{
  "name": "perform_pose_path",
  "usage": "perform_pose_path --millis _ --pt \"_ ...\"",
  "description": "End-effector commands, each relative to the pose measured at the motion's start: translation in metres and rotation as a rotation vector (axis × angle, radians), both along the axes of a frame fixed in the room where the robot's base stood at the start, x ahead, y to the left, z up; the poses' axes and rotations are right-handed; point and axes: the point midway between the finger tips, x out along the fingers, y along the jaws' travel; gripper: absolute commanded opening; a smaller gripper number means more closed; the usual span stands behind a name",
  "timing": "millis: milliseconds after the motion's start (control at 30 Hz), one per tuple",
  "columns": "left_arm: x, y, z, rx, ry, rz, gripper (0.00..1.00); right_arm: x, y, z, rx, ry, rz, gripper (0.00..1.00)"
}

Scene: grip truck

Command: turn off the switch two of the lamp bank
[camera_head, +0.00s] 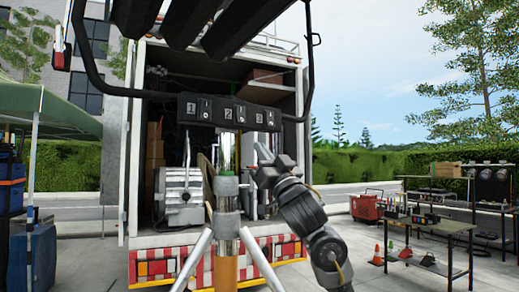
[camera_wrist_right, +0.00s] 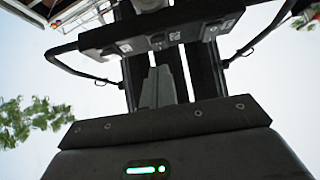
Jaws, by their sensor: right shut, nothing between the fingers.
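The lamp bank's black switch panel (camera_head: 217,110) hangs from a bent black tube frame in the head view, with numbered switches 1, 2 and 3. Switch two (camera_head: 241,114) is the middle one; its on or off position is too small to tell. My right gripper (camera_head: 264,152) is below the panel, pointing up, shut and empty, and appears apart from it. In the right wrist view the gripper's fingers (camera_wrist_right: 160,86) are together, and the switch panel (camera_wrist_right: 105,42) is beyond their tips. My left gripper is not in view.
A metal stand (camera_head: 228,230) rises in front of the open truck (camera_head: 138,130). The dark lamp housings (camera_head: 190,20) hang above the panel. A table with gear (camera_head: 440,222) and orange cones (camera_head: 377,255) are at right. A green canopy (camera_head: 50,106) is at left.

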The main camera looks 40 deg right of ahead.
Motion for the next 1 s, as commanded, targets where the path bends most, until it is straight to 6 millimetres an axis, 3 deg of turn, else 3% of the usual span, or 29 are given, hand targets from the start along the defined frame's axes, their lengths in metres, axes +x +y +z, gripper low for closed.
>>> perform_pose_path --millis 33,200,633,900,1000 --pt "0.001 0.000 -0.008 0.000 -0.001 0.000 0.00 -0.005 0.000 -0.010 -0.002 -0.001 -0.002 0.00" --pt "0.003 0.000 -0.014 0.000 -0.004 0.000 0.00 -0.015 0.000 -0.019 -0.001 -0.001 -0.005 0.00" --pt "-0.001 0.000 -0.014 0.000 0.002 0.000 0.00 -0.019 -0.001 -0.018 0.000 -0.003 -0.006 0.00" --pt "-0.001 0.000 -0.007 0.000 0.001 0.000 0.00 -0.069 0.001 0.045 -0.111 -0.054 -0.089 0.00" --pt "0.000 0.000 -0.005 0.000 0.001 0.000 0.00 -0.074 0.001 0.047 -0.117 0.010 -0.097 0.00"
